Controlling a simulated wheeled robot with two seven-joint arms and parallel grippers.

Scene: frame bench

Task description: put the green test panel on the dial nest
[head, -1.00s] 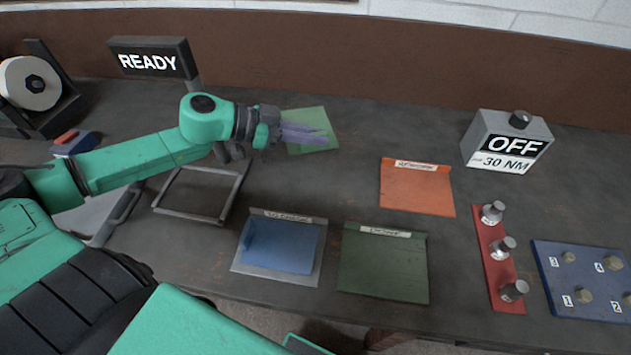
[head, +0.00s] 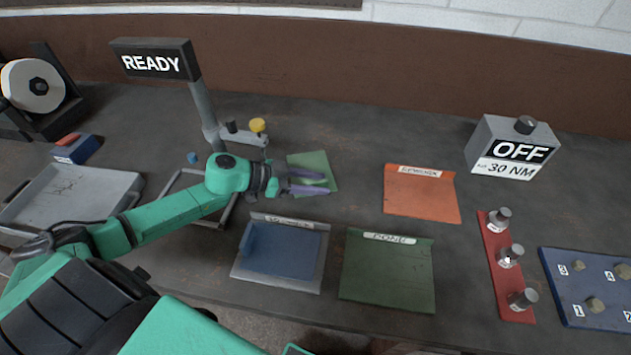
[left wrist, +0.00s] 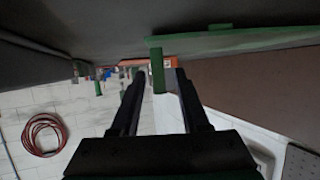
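The green test panel (head: 313,160) is a thin light-green plate beyond the blue panel in the head view. My left gripper (head: 314,182) is at its near part, with a finger on either side of a small green tab. The left wrist view shows this upright tab (left wrist: 157,75) between my fingers (left wrist: 159,78) and the plate (left wrist: 235,42) nearly edge-on. The plate moves with my gripper; small gaps seem to show beside the tab. A grey open frame (head: 168,189), possibly the dial nest, lies left, partly behind my arm. My right gripper is out of view.
A READY sign (head: 150,63) stands on a post with a yellow-knobbed fixture (head: 258,125). The blue panel (head: 283,251), green DONE mat (head: 388,272) and orange mat (head: 421,194) lie in front and right. A grey tray (head: 122,180) lies left. Bare table separates panel and orange mat.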

